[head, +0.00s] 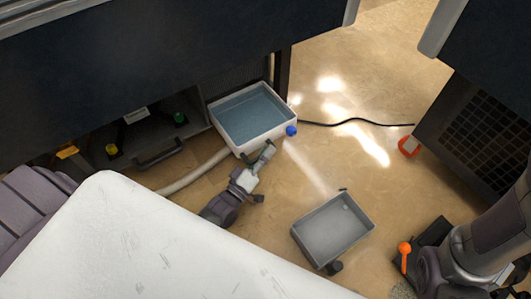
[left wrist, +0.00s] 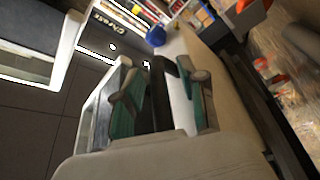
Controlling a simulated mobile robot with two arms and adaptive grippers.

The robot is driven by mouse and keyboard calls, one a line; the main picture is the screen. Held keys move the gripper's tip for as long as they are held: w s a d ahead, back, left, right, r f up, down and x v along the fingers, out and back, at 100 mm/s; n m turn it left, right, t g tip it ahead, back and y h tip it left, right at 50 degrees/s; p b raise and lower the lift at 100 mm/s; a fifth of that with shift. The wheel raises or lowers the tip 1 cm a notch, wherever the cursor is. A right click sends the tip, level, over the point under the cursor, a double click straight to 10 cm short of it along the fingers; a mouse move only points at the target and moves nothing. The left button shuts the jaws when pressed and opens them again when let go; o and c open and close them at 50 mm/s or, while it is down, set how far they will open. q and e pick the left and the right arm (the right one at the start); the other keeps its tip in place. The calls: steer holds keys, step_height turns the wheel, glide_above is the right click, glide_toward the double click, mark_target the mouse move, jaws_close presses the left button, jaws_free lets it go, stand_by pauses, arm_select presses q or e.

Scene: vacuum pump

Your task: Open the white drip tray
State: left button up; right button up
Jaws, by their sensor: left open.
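The white drip tray (head: 228,141) holds bluish liquid and sticks out from under the dark machine in the head view. A blue knob (head: 291,130) is at its front right corner. My left gripper (head: 265,153) is at the tray's near front wall. In the left wrist view its fingers (left wrist: 165,100) are apart, with a strip of white wall (left wrist: 180,100) showing between them. I cannot tell whether they touch it. The blue knob (left wrist: 156,36) is beyond the fingers. My right arm comes in at the lower right of the head view, but its jaws are not clear.
A grey tray (head: 333,231) lies on the floor to the right. A pale hose (head: 195,172) runs left of the white tray, and a black cable (head: 350,121) runs right. A white surface (head: 140,235) fills the lower left. Floor between the two trays is clear.

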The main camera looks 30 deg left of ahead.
arm_select(q)
steer(key=v, duration=1.2)
steer(key=shift+f, duration=0.1)
